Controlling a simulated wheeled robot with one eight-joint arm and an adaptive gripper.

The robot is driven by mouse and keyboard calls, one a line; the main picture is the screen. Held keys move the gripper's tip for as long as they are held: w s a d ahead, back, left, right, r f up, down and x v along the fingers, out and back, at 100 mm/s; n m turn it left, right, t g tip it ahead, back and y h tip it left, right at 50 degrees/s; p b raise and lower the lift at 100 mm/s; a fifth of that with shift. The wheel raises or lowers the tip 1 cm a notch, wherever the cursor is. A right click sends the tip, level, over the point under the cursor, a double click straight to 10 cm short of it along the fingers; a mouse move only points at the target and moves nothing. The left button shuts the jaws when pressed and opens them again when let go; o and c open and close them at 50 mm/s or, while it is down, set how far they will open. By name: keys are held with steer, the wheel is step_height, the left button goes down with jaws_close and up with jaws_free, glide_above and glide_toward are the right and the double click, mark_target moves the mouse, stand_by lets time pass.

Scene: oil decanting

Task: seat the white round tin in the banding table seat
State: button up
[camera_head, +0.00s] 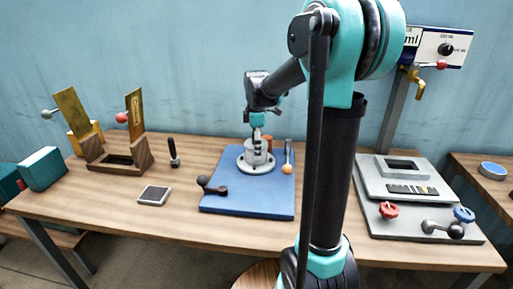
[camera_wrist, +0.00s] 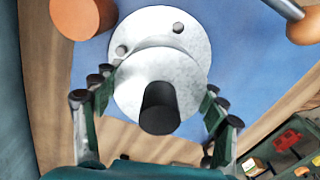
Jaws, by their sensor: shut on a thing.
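The white round tin (camera_head: 257,155) is upright at the banding table seat, a pale round plate (camera_head: 243,168) on the blue mat. In the wrist view the tin (camera_wrist: 138,78) shows a pale lid with a dark knob, between the fingers of my gripper (camera_wrist: 160,112). The seat's plate (camera_wrist: 190,22) shows behind it with small pegs on it. The tin overlaps the plate and looks a little off its centre in this view. My gripper (camera_head: 257,134) points down and is shut on the tin. The tin's underside is hidden, so I cannot tell whether it touches the seat.
The blue mat (camera_head: 235,203) also holds a dark-knobbed lever (camera_head: 212,186) and an orange-tipped rod (camera_head: 287,160). An orange-brown round thing (camera_wrist: 80,17) is close by the plate. A grey panel with handles (camera_head: 385,205) stands right, a wooden frame (camera_head: 120,165) left.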

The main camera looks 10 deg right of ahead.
steer(key=o, duration=1.6)
steer(key=shift+f, duration=0.1)
step_height(320, 180, up, 12)
steer(key=shift+r, duration=0.15)
